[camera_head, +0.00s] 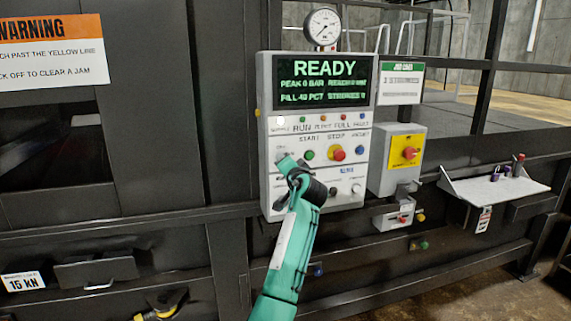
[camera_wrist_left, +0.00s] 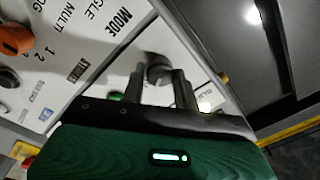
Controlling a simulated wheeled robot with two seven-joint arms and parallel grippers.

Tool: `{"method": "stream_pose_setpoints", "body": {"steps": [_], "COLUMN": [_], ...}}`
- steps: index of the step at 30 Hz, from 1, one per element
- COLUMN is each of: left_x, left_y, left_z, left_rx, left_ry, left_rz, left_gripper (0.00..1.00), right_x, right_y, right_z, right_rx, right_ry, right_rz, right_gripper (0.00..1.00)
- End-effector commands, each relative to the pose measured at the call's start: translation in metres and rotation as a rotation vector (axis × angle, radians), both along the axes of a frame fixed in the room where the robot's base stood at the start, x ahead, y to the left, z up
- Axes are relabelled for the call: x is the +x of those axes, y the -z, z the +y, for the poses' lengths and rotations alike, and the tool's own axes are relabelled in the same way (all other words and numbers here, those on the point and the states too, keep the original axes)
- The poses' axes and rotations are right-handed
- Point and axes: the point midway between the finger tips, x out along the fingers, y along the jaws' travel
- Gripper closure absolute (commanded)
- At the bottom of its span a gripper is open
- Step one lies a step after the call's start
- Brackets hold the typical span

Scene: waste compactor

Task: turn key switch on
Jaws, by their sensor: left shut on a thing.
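The light grey control panel (camera_head: 264,100) stands upright in the middle of the head view, with a lit screen (camera_head: 322,80) reading READY. My left gripper (camera_head: 283,163) is at the panel's left side, just left of the green start button (camera_head: 309,155). In the left wrist view its two fingers (camera_wrist_left: 160,88) are shut on a small round grey key switch (camera_wrist_left: 158,69) on the panel face. The gripper hides the switch in the head view, and its turned position cannot be told. My right gripper is not in view.
A grey box with a red knob on yellow (camera_head: 404,153) is beside the panel. A shelf (camera_head: 490,187) juts out at the right.

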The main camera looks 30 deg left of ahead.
Motion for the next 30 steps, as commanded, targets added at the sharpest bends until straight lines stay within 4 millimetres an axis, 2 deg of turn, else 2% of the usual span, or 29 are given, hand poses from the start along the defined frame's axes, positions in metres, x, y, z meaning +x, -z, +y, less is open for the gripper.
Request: {"method": "stream_pose_setpoints", "body": {"steps": [7,8,10,11,22,26,30], "left_x": [0.0,0.0,0.0,0.0,-0.003,-0.014,-0.034], "left_y": [0.0,0.0,0.0,0.0,0.002,0.005,0.007], "left_z": [0.0,0.0,0.0,0.0,-0.005,-0.018,-0.042], "left_rx": [0.002,0.001,0.001,0.001,-0.001,-0.001,-0.002], "left_ry": [0.001,0.001,0.001,0.001,0.001,0.002,0.003], "left_rz": [0.001,0.0,0.0,0.0,-0.001,-0.002,-0.004], "left_gripper": [0.93,0.64,0.5,0.48,0.48,0.48,0.48], "right_x": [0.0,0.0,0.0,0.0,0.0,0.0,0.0], "right_y": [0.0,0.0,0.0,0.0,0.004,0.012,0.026], "right_z": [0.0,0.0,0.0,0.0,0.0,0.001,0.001], "right_rx": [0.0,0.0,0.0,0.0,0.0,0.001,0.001], "right_ry": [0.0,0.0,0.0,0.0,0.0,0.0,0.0], "right_rz": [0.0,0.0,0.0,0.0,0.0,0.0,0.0], "right_gripper": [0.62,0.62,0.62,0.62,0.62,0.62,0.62]}}
